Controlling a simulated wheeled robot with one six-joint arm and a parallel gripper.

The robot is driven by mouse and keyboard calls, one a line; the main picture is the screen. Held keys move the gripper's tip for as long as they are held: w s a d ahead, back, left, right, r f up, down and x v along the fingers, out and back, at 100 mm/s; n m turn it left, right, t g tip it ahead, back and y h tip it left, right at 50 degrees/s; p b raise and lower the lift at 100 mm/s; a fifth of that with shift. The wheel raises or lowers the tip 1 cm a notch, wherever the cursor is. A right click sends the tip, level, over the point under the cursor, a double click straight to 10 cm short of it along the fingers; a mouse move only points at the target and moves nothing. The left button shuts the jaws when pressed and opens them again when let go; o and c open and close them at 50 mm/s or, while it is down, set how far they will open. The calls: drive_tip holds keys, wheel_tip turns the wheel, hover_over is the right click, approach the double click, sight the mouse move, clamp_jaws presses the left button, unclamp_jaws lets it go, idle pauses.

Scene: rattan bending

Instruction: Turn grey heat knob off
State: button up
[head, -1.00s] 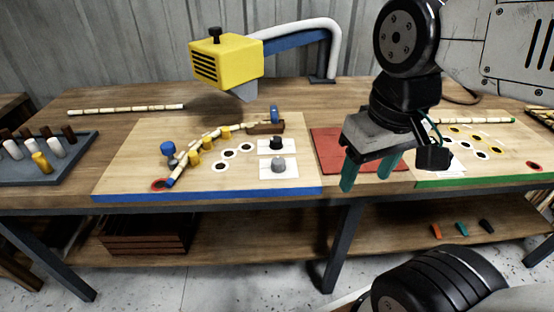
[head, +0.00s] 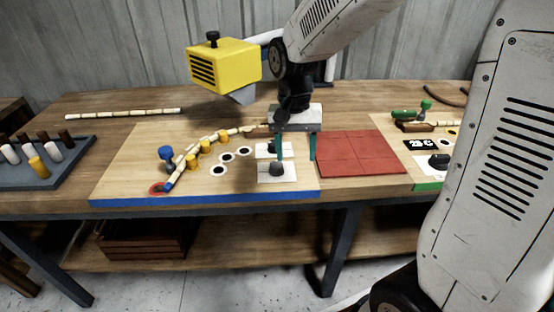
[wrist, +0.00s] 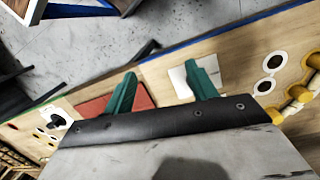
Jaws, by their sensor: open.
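The grey heat knob (head: 277,168) sits on a white plate (head: 290,178) at the right of the left board. A second white plate with a dark knob lies just behind it, partly hidden by my gripper. My gripper (head: 296,152) is open and empty, pointing down, its teal fingers apart. In the head view its left finger overlaps the plates just behind the grey knob, and its right finger is near the board's right edge. In the wrist view my gripper (wrist: 160,75) has one finger over a white plate (wrist: 182,80); the knob is not visible there.
The yellow heater (head: 222,66) stands behind on a blue arm. A segmented rattan rod (head: 188,165) lies among yellow pegs (head: 206,147) and a blue knob (head: 166,154) to the left. A red mat (head: 360,153) lies right of the gripper, with another board beyond it.

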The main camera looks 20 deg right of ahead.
sight(277, 163)
drive_tip(key=w+m, duration=0.2)
drive_tip(key=w, duration=0.1)
drive_tip(key=w+f+m+t, duration=0.1)
drive_tip(key=w, duration=0.2)
drive_tip(key=w+f+m, duration=0.1)
drive_tip(key=w+m, duration=0.1)
drive_tip(key=w, duration=0.1)
drive_tip(key=shift+w+a+f+m, duration=0.2)
drive_tip(key=shift+a+m, duration=0.1)
drive_tip(key=shift+a, duration=0.1)
drive_tip(key=shift+w+m+t, duration=0.15)
drive_tip(key=shift+m+t, duration=0.15)
drive_tip(key=shift+f+m, duration=0.1)
drive_tip(key=shift+m, duration=0.2)
drive_tip(key=shift+f, duration=0.35)
wheel_tip(277, 163, down, 7)
drive_tip(key=shift+r, duration=0.1)
drive_tip(key=c, duration=1)
